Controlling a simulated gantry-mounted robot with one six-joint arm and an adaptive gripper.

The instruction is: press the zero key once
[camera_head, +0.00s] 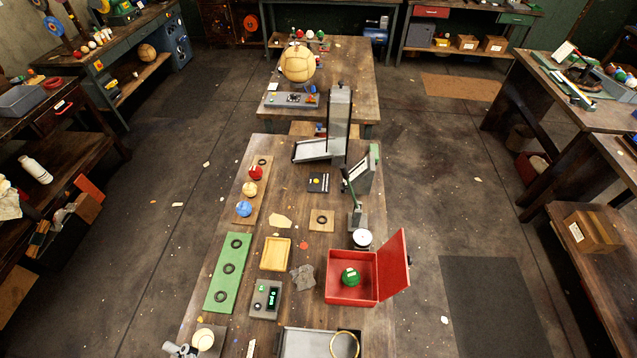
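A small grey device with a green-lit display (272,297) lies on the near part of the central wooden table, between the green board and the red box. A round green item sits at its top left. Small marks show on its face, but they are too small to read, so I cannot tell which one is the zero key. I cannot make out my gripper in this view.
A green board with rings (219,292) lies left of the device, a yellow tray (288,242) behind it. An open red box (341,299) holding a green ball (350,277) stands right. A grey tray (293,342), a cream-topped cup (203,339) and an unclear metallic shape (178,349) are in front.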

